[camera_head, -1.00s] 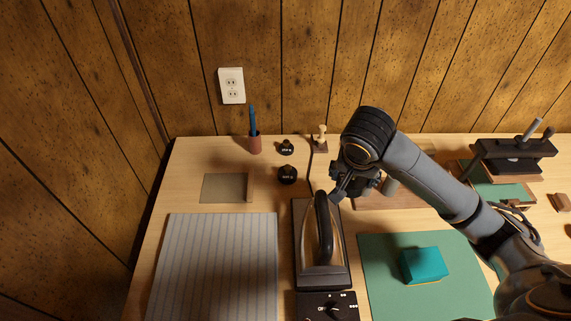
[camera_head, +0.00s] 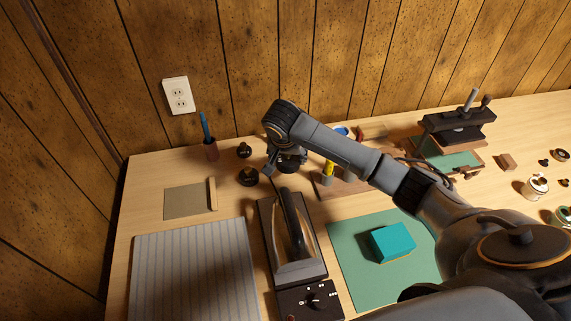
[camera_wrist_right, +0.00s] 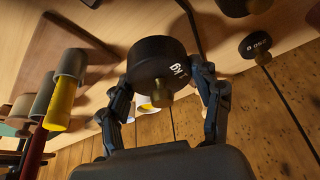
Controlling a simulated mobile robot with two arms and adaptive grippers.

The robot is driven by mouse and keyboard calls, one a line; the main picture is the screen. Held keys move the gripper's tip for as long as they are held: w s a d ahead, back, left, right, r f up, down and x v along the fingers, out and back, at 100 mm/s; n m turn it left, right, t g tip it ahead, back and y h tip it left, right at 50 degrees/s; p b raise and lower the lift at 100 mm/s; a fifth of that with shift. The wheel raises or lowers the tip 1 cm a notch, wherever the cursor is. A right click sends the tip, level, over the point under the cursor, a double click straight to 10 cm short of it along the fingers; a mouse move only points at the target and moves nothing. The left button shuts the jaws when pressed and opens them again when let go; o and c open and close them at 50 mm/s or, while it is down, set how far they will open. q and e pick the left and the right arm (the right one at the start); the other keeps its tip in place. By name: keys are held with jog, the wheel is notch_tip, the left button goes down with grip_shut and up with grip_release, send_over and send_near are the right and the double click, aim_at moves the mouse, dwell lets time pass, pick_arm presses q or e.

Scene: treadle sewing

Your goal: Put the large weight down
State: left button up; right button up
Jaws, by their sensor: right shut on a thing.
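The large weight (camera_wrist_right: 152,58) is a black cylinder marked 1 kg with a brass knob. In the right wrist view my right gripper (camera_wrist_right: 163,85) has a finger on each side of it and is shut on it. In the head view my right gripper (camera_head: 284,162) is over the back of the table, just behind the iron's tip, and mostly hides the weight. I cannot tell whether the weight touches the table. Two smaller black weights, one nearer (camera_head: 249,177) and one farther (camera_head: 245,151), stand just left of the gripper. My left gripper is not in view.
The iron (camera_head: 290,235) stands in front of the gripper. A pen cup (camera_head: 210,150) and a flat tan pad (camera_head: 185,202) are to the left. A green mat (camera_head: 350,265) with a teal block (camera_head: 393,242) lies to the right. The wood wall (camera_head: 300,50) is close behind.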

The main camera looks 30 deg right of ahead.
aim_at(285, 165)
jog(key=shift+w+f, duration=0.75)
jog(key=shift+w, duration=0.1)
jog(key=shift+f, duration=1.45)
jog(key=o, duration=1.8)
jog(key=shift+s+f, duration=0.15)
jog(key=shift+f, duration=0.05)
jog(key=v, duration=1.2)
jog(key=shift+s+r+p, duration=0.1)
jog(key=shift+r+p, duration=0.05)
jog(key=shift+p, duration=0.15)
